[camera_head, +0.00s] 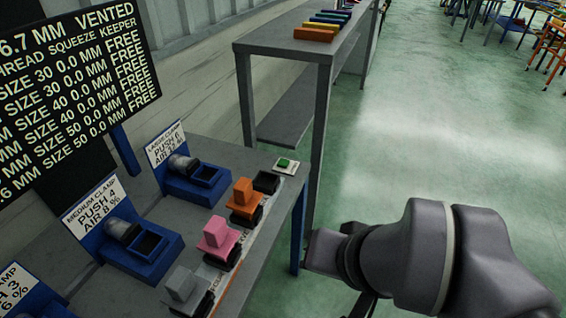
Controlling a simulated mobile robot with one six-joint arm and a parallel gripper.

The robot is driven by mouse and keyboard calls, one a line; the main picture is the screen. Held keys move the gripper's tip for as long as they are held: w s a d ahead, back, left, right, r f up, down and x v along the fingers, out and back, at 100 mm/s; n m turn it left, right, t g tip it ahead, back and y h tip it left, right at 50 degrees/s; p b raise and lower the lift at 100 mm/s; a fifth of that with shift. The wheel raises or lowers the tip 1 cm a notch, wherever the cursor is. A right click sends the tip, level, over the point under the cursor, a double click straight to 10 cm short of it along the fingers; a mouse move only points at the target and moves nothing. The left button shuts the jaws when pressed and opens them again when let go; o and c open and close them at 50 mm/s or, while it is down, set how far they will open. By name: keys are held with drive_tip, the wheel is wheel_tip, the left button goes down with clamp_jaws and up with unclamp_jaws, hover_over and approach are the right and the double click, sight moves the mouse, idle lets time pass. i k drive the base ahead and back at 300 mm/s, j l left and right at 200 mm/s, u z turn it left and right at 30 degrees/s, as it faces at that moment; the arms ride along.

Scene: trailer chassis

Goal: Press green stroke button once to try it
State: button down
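The green button (284,162) sits on a small pale plate at the far right corner of the grey bench (232,157). Nothing touches it. My grey arm comes in from the lower right, over the floor beside the bench. Its dark end, my gripper (324,250), is to the right of the bench edge, below and right of the button in the picture and apart from it. The fingers cannot be made out, so I cannot tell whether they are open or shut.
Orange (246,199), pink (218,237) and grey (182,288) blocks stand on dark bases along the bench's front edge. Blue clamp stations with signs (96,206) stand behind them. A tall grey shelf (290,45) rises beyond the bench.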

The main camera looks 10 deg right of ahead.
sight(282, 163)
drive_tip(key=i+l+u, duration=0.1)
drive_tip(key=i, duration=0.4)
drive_tip(key=i+l+u, duration=0.1)
drive_tip(key=i, duration=0.4)
drive_tip(key=l, duration=0.1)
